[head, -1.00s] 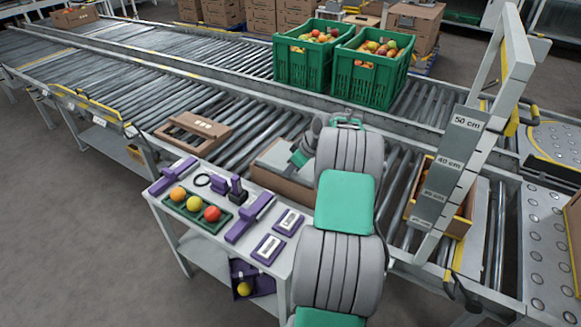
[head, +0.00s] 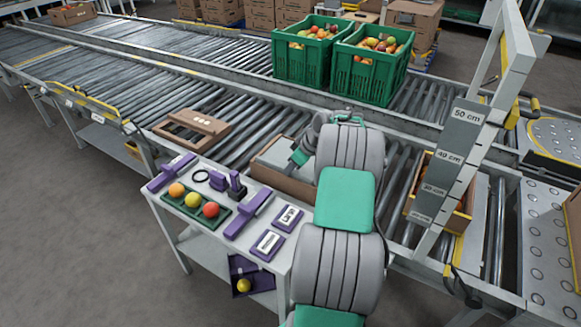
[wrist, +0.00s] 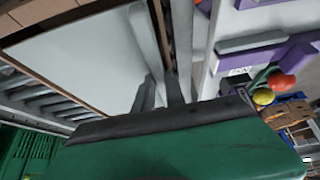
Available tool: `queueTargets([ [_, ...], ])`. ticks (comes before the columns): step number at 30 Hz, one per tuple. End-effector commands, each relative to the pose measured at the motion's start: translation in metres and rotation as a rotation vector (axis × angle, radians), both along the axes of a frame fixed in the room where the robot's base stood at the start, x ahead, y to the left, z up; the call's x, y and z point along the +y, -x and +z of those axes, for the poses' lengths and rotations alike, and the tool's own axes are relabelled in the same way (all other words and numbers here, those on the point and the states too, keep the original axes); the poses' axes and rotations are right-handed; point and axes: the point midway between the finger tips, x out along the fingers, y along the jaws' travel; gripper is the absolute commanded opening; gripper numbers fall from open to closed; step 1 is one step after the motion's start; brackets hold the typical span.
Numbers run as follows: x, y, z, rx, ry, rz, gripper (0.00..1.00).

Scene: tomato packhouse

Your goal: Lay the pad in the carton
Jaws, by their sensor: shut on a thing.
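The pad (wrist: 85,70) is a flat, pale grey sheet that fills much of the upper left of the wrist view. In the head view the pad (head: 273,154) shows as a grey patch at the top of the brown carton (head: 288,188), left of my arm. The carton's brown edge (wrist: 45,13) runs along the pad in the wrist view. My gripper (wrist: 160,88) is shut on the pad at its near edge. In the head view my arm hides the fingertips and part of the carton. I cannot tell whether the pad rests on the carton's floor.
A white side table (head: 208,250) with fruit in a green tray (head: 178,205) and purple tools stands in front. An empty brown tray (head: 205,122) lies on the rollers. Green fruit crates (head: 365,82) stand behind. A measuring post (head: 448,165) rises right of my arm.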

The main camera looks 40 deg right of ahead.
Motion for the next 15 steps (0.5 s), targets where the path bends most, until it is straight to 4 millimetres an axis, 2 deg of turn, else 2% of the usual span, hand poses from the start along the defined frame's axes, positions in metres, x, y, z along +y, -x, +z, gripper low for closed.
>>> queueTargets([
  [1, 0.0030, 0.0034, -0.0084, 0.013, -0.011, -0.001, 0.00],
  [3, 0.0031, 0.0036, -0.0087, 0.014, -0.011, 0.000, 0.00],
  [4, 0.0031, 0.0037, -0.0088, 0.014, -0.011, 0.000, 0.17],
  [12, 0.0037, 0.0040, -0.0100, 0.015, -0.013, 0.000, 0.39],
  [15, 0.0039, 0.0042, -0.0104, 0.017, -0.014, -0.001, 0.41],
])
